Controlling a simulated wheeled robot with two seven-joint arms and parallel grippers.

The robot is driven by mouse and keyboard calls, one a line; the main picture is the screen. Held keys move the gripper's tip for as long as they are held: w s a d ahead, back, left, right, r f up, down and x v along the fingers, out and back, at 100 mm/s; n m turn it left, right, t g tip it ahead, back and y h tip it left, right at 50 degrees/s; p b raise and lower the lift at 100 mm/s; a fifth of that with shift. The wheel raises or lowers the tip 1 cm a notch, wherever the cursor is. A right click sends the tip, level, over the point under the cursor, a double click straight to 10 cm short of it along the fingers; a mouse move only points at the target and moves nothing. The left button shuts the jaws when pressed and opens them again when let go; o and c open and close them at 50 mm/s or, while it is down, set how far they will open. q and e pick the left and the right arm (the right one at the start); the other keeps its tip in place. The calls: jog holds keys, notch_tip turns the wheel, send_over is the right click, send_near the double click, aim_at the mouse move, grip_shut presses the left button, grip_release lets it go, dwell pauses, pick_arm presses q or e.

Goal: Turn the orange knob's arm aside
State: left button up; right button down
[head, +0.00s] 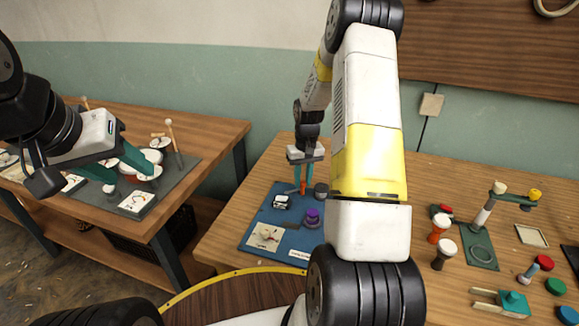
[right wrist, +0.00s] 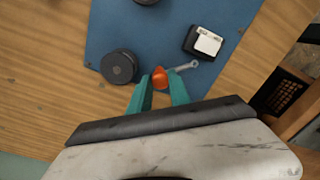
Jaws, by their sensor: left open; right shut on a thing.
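The orange knob (right wrist: 160,78) sits between the teal fingers of my right gripper (right wrist: 160,92), which is shut on it. A short grey arm (right wrist: 186,66) reaches from the knob to the right in the right wrist view, ending near a black and white block (right wrist: 204,42). In the head view my right gripper (head: 303,180) points down over the blue mat (head: 262,224), with a little of the orange knob (head: 303,188) showing between its fingertips. My left gripper (head: 130,172) is open over the left table, away from the knob.
A purple knob (head: 312,215) on a dark base stands near the orange one. A dark round piece (right wrist: 119,66) is close beside my right fingers. Drums (head: 437,228) and a lamp-like stand (head: 484,215) are on the right. Small drums and a mallet (head: 173,138) are on the left table.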

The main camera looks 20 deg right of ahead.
aim_at(304, 182)
jog(key=shift+m, duration=0.7)
jog(key=c, duration=1.2)
grip_release()
jog(key=shift+d+r, duration=0.15)
jog(key=shift+r, duration=3.8)
jog(key=shift+r, duration=0.1)
